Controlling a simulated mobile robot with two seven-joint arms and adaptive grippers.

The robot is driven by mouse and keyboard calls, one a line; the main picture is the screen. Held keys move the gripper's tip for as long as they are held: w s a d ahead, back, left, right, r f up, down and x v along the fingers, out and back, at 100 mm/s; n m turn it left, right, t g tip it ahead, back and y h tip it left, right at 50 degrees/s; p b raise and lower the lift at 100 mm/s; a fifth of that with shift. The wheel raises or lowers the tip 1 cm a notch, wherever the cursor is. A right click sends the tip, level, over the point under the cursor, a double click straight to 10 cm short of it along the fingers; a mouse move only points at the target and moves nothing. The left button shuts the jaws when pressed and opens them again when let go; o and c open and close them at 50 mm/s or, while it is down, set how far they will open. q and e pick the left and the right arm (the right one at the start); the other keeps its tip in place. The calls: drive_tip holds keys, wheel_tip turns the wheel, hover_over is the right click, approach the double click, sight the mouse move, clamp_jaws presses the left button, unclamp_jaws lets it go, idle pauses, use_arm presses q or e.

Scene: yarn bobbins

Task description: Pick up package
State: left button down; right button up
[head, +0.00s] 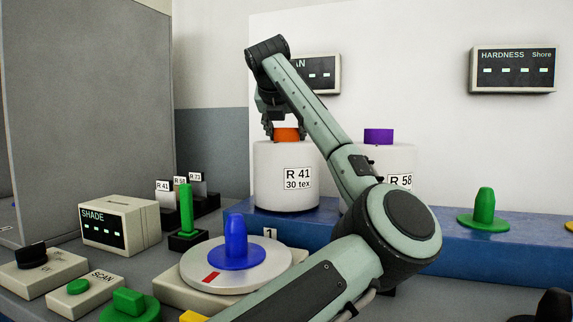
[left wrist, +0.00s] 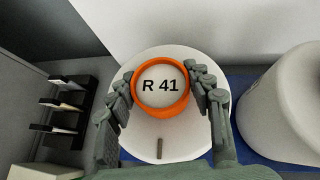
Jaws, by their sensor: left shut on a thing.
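The white yarn package labelled R 41, 30 tex (head: 270,178) stands upright on the blue ledge, with an orange core top (head: 286,134). In the left wrist view the orange ring (left wrist: 160,112) carries an R 41 disc on the white package (left wrist: 185,146). My left gripper (head: 283,131) reaches down from above and is shut on the orange core; its fingers (left wrist: 162,84) sit on both sides of the ring. A second white package labelled R 58 (head: 399,165), with a purple top (head: 378,136), stands to the right, partly hidden by my arm.
The blue ledge (head: 470,245) bears a green peg (head: 484,210) at the right. In front are a round plate with a blue peg (head: 236,245), a SHADE box (head: 115,222), a SCAN button box (head: 85,292) and small R-labelled cards (head: 180,190). A grey panel (head: 85,110) stands at left.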

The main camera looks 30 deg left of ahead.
use_arm(q)
wheel_tip(320, 180, up, 10)
drive_tip(key=shift+f+p, duration=0.2)
drive_tip(key=shift+p, duration=0.2)
drive_tip(key=shift+r, duration=0.4)
use_arm(e)
drive_tip(key=shift+a+x, duration=0.2)
drive_tip(key=shift+x, duration=1)
use_arm(q)
drive_tip(key=shift+f, duration=0.1)
use_arm(e)
drive_tip(key=shift+r, duration=0.1)
